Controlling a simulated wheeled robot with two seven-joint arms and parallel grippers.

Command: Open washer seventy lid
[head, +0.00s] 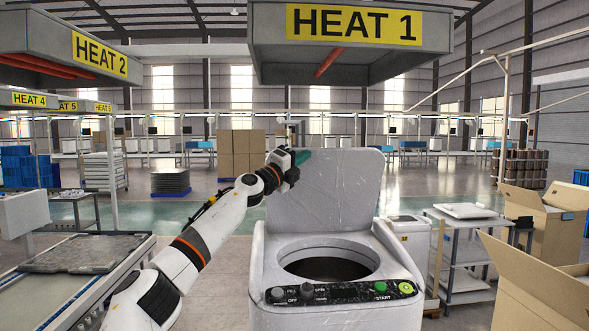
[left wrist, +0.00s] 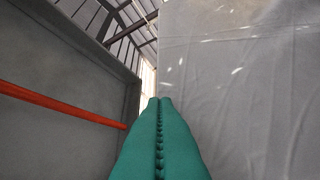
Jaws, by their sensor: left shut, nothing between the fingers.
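The white top-loading washer (head: 333,306) stands in front of me. Its grey lid (head: 335,190) is raised upright behind the round dark opening (head: 330,268). The control panel (head: 340,292) with knobs and a green start button faces me. My left gripper (head: 301,156) has green fingers and is at the upper left of the lid. In the left wrist view the green fingers (left wrist: 159,105) are closed together with nothing between them, and the lid surface (left wrist: 240,90) fills the right side. I cannot tell whether they touch the lid. My right gripper is not in view.
A grey hood (head: 350,60) marked HEAT 1 hangs above the washer. A conveyor (head: 60,290) with a grey panel (head: 85,253) is at left. A cart (head: 465,250) and open cardboard boxes (head: 545,285) are at right. Floor behind the washer looks open.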

